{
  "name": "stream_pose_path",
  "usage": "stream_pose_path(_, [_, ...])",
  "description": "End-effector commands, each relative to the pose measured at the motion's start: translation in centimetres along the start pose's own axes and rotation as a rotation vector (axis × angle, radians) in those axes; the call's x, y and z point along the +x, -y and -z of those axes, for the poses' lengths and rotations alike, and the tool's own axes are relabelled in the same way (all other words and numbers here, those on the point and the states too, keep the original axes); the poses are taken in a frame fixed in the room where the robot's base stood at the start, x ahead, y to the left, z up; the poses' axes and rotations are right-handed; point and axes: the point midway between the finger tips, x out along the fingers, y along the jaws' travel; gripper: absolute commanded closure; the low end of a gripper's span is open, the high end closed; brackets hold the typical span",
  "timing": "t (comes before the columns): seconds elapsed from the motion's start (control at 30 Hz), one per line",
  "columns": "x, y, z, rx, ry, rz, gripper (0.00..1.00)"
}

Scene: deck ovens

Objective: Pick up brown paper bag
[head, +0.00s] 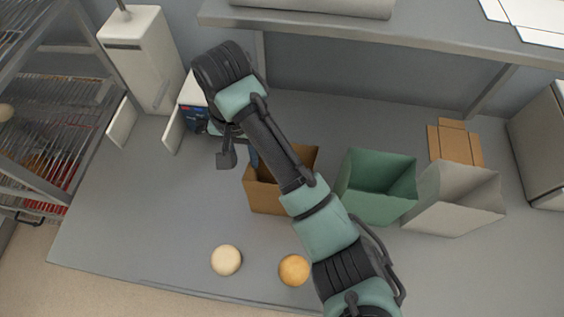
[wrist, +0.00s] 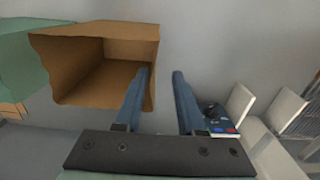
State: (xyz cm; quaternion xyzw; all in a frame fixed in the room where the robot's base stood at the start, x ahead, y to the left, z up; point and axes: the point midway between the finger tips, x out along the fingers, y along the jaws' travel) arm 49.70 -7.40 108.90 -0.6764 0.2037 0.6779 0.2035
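The brown paper bag (head: 265,198) stands open-topped on the grey counter, left of the green bag; my arm crosses over part of it in the head view. In the wrist view the brown bag (wrist: 100,42) is at upper left with its mouth open to the camera. My gripper (wrist: 162,72) is open, its two blue fingers apart. The left finger overlaps the bag's mouth near its right wall and the right finger is outside that wall. In the head view my gripper (head: 250,157) is at the bag's upper left edge, partly hidden. Contact cannot be told.
A green bag (head: 372,205) and a pale grey bag (head: 450,215) stand to the right. Two round buns, one pale (head: 226,260) and one golden (head: 294,270), lie near the front edge. A device with a blue panel (head: 194,117) is at left. A shelf (head: 420,35) overhangs the back.

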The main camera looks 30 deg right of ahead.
Motion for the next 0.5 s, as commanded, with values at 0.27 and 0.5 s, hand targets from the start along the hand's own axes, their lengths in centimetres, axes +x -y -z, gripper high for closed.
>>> stream_pose_path(0.27, [3.2,-0.8,0.2,0.001,0.002,-0.001,0.61])
stream_pose_path(0.5, [5.1,-0.8,0.3,-0.001,-0.002,0.000,0.61])
